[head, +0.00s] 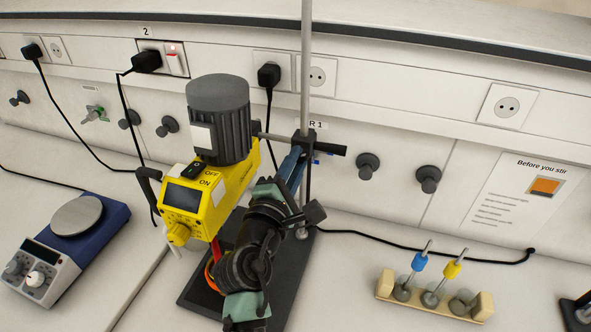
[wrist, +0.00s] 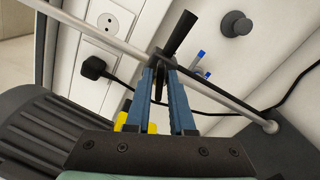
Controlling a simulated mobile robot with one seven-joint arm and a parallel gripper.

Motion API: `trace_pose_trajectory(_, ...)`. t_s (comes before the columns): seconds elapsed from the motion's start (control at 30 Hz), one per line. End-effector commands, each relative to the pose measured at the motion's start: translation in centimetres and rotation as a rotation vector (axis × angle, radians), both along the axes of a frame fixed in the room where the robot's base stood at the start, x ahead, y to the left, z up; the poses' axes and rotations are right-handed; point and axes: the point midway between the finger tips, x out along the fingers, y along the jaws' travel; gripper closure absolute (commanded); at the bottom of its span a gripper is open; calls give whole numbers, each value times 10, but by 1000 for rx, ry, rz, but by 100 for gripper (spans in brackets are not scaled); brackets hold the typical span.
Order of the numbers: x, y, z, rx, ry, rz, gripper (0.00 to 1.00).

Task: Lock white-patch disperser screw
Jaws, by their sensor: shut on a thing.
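The yellow disperser (head: 215,195) with a grey ribbed motor (head: 218,110) hangs on a metal rod (head: 306,60). A white patch (head: 201,136) is on the motor's side. A black clamp screw with a bar handle (head: 331,148) sits at the rod; it also shows in the wrist view (wrist: 180,32). My gripper (head: 297,152) reaches up to the clamp from the front. In the wrist view its blue fingers (wrist: 161,66) are shut on the screw near the clamp. The exact grip point is partly hidden, and how tight the screw is cannot be seen.
A blue hotplate (head: 75,230) stands at left. A wooden rack (head: 435,296) with blue- and yellow-collared tools is at right. The black stand base (head: 200,290) lies under my arm. Wall knobs (head: 428,178), sockets and black cables are behind. The bench between stand and rack is mostly clear.

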Motion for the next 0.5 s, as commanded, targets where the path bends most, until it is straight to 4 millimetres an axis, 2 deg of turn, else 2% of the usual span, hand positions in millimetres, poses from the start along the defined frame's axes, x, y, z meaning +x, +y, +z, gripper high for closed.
trace_pose_trajectory(0.2,0,-1,-5,175,-56,0,100)
trace_pose_trajectory(0.5,0,-1,-4,343,-111,-1,100)
